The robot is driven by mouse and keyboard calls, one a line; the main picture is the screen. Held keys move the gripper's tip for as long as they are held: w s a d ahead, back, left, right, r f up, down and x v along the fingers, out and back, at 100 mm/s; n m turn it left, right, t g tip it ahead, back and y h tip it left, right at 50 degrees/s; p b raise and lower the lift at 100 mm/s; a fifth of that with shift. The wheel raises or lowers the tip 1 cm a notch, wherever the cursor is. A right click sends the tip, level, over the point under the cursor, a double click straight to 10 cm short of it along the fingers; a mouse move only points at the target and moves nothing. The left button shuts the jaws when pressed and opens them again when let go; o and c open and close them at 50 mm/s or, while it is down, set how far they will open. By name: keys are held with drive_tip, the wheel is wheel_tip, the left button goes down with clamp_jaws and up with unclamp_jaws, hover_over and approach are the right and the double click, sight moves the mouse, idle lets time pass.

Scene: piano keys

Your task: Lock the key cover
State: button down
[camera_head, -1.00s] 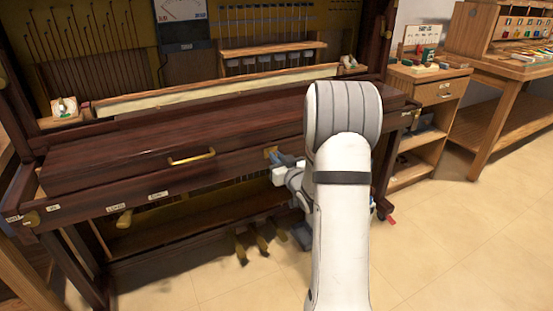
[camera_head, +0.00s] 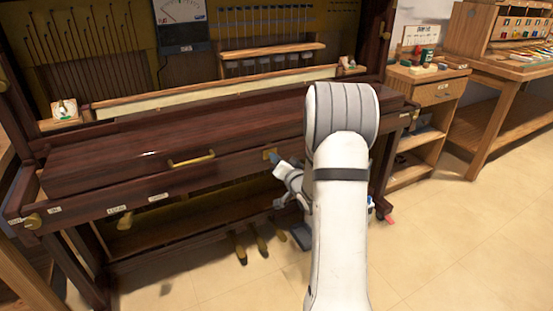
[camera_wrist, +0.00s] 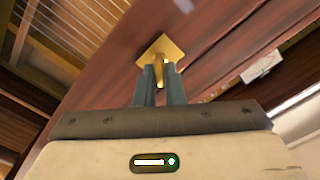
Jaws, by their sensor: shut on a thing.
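The key cover (camera_head: 120,150) is a closed dark wooden lid with a brass bar handle (camera_head: 191,160). A square brass lock plate (camera_head: 270,154) sits on the front rail right of the handle. In the wrist view, the plate (camera_wrist: 163,50) looks like a diamond, with a slim brass piece (camera_wrist: 159,72), perhaps a key, standing out of it. My gripper (camera_wrist: 160,84) has its two grey fingers shut around this brass piece, close to the plate. In the head view my gripper (camera_head: 279,165) reaches the plate from the lower right, and my arm hides part of the rail.
Small white labels (camera_head: 117,209) and brass fittings (camera_head: 33,221) line the rail at left. A wooden side cabinet (camera_head: 425,95) and workbench (camera_head: 510,70) stand at right. The tiled floor (camera_head: 450,240) is clear.

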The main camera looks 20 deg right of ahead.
drive_tip(key=shift+d+f+m+p, duration=0.1)
drive_tip(key=shift+m+p, duration=0.7)
drive_tip(key=shift+m, duration=1.65)
drive_tip(key=shift+f+m+p, duration=0.1)
drive_tip(key=shift+m+p, duration=0.7)
drive_tip(key=shift+m, duration=1.65)
drive_tip(key=c, duration=1.5)
unclamp_jaws()
drive_tip(key=s+p, duration=0.1)
drive_tip(key=s, duration=0.6)
drive_tip(key=shift+s+d, duration=0.1)
drive_tip(key=shift+s, duration=0.3)
